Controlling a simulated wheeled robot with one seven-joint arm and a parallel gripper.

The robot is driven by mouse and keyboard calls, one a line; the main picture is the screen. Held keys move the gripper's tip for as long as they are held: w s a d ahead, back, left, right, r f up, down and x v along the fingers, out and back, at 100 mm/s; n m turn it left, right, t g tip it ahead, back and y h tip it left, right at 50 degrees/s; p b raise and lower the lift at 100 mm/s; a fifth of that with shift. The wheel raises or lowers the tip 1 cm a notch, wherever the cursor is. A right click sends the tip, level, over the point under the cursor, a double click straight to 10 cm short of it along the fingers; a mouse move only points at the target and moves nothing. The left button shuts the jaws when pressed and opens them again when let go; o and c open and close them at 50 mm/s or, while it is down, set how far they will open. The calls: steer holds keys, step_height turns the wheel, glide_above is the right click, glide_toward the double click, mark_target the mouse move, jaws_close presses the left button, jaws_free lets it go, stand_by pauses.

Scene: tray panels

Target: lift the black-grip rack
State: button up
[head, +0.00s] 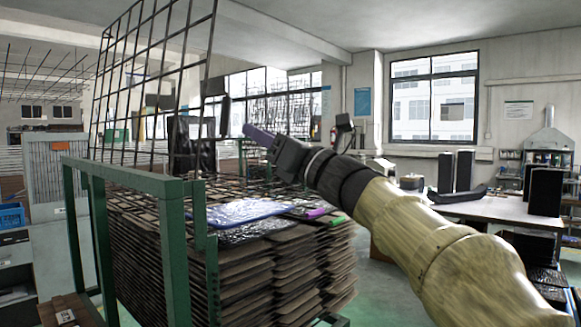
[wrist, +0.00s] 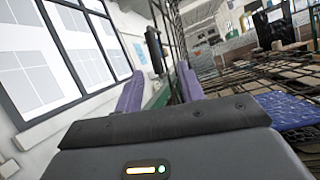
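A large black wire-grid rack (head: 150,60) stands upright and slightly tilted above the stack at left in the head view. A dark upright grip (head: 225,116) shows by its right edge. In the wrist view a black cylindrical grip (wrist: 154,50) stands beyond and between my fingertips, beside wire mesh (wrist: 178,35). My gripper (head: 258,135) reaches in from the right, above the stack. In the wrist view my gripper (wrist: 158,85) has its two purple fingers apart with nothing between them. The grip appears apart from the fingers; the exact distance is unclear.
A tall stack of brown layered panels (head: 290,275) stands below my arm, with a blue sheet (head: 235,211) and magenta and green pieces on top. A green frame (head: 175,250) borders it at left. A white table (head: 490,208) with black boxes stands at right.

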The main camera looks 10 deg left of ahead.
steer(key=b+v, duration=0.1)
steer(key=v, duration=0.5)
steer(key=w+d+f+m+t+h, duration=0.45)
steer(key=f+m, duration=0.25)
steer(key=m, duration=0.3)
steer(key=w+d+f+m+t+h, duration=0.3)
steer(key=w+d+f+m+h, duration=0.25)
steer(key=f+m, duration=0.3)
steer(key=s+d+f+m+g+h, duration=0.15)
steer(key=d+f+m+h, duration=0.25)
steer(key=f+m, duration=0.4)
steer(key=d+f+m+g+h, duration=0.25)
steer(key=f+m+h, duration=0.2)
steer(key=f, duration=0.55)
steer(key=s+d+f+m+g+h, duration=0.1)
steer(key=s+d+f+m+g, duration=0.2)
steer(key=s+f+m+g, duration=0.65)
steer(key=s+d+f+m+g+h, duration=0.1)
steer(key=s+d+f+m+g, duration=0.35)
steer(key=s+f, duration=1.05)
step_height(320, 180, up, 15)
steer(key=a+m+t+p, duration=0.1)
steer(key=t+p, duration=0.1)
steer(key=p, duration=1.3)
steer(key=shift+a+t, duration=0.35)
